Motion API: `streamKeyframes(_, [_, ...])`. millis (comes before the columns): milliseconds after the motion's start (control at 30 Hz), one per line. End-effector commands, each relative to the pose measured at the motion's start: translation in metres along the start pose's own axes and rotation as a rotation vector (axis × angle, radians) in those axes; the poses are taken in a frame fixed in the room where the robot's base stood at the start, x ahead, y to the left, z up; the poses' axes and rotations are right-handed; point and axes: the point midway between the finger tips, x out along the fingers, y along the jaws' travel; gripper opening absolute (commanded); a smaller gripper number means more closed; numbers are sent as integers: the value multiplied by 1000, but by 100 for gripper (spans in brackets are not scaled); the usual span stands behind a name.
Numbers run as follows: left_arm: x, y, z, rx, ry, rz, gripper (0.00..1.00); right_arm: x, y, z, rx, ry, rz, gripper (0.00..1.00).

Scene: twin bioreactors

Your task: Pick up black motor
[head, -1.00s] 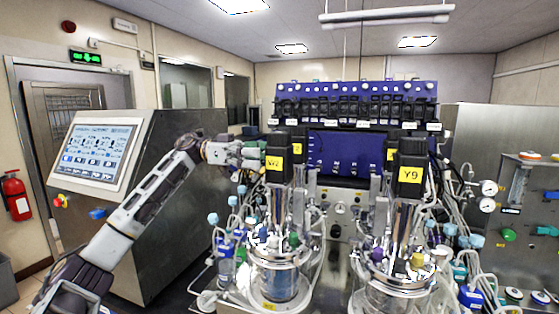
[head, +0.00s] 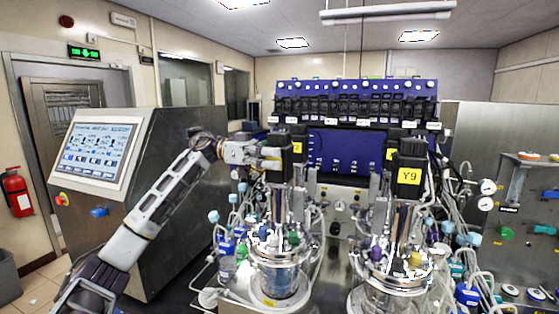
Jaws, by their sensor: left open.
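One black motor (head: 284,172) stands upright on top of the left bioreactor vessel (head: 276,280). A second black motor with a yellow Y9 label (head: 410,175) stands on the right vessel (head: 392,297). My left gripper (head: 272,158) is open at the left motor, with its fingers level with the motor's body and overlapping its left front side. Part of that motor's front label is hidden, and I cannot tell whether the fingers touch it. My right gripper is out of view.
A slanted touchscreen console (head: 100,150) stands at the left, behind my left arm. A blue pump rack (head: 345,150) stands behind the motors. Tubes and bottles crowd around both vessels. A steel cabinet with gauges (head: 515,200) stands at the right.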

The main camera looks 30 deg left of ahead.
Motion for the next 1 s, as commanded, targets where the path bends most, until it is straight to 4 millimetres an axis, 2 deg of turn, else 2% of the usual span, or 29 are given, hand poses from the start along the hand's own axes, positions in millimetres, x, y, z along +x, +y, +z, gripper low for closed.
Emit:
streamKeyframes(67, [0,0,0,0,0,0,79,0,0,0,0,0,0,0])
streamKeyframes(667, [0,0,0,0,0,0,1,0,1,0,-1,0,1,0])
streamKeyframes(1000, [-1,0,-3,3,4,-1,0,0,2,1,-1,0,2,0])
